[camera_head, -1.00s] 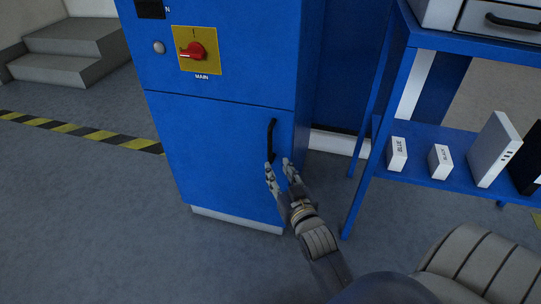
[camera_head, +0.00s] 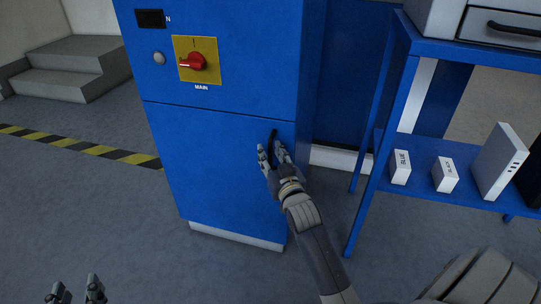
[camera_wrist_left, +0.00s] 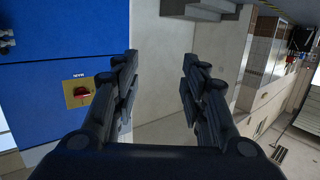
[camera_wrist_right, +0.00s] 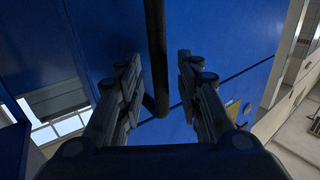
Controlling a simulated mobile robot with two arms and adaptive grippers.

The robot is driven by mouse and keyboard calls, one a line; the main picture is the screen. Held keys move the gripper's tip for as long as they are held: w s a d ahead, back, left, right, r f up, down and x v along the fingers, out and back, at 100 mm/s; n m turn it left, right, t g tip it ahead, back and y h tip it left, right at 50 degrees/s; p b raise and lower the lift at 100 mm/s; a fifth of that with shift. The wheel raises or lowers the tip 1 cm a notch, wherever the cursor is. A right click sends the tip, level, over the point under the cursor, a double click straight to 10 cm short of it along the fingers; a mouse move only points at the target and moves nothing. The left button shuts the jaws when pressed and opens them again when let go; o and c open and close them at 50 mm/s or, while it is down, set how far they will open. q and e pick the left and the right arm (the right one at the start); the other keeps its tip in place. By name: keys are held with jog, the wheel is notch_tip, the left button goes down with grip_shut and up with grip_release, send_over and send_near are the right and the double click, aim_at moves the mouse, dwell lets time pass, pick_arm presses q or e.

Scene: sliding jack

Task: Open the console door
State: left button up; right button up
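The blue console (camera_head: 225,90) stands in the middle of the head view, with its lower door (camera_head: 215,165) closed. The black vertical door handle (camera_head: 273,138) is at the door's right edge, its lower part hidden by my right gripper (camera_head: 271,153). My right gripper is open, with its fingers on either side of the handle. In the right wrist view the handle bar (camera_wrist_right: 157,50) runs between the open fingers, nearer the left one. My left gripper (camera_head: 76,291) is low at the left of the head view; its wrist view shows it open and empty (camera_wrist_left: 158,85).
A red main switch on a yellow plate (camera_head: 196,61) is on the console's upper panel. A blue shelf (camera_head: 440,188) with white boxes stands close to the right. Grey steps (camera_head: 70,65) are at the back left. The floor in front is clear.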

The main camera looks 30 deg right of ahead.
jog(key=shift+w+d, duration=0.1)
jog(key=shift+w, duration=0.25)
grip_shut()
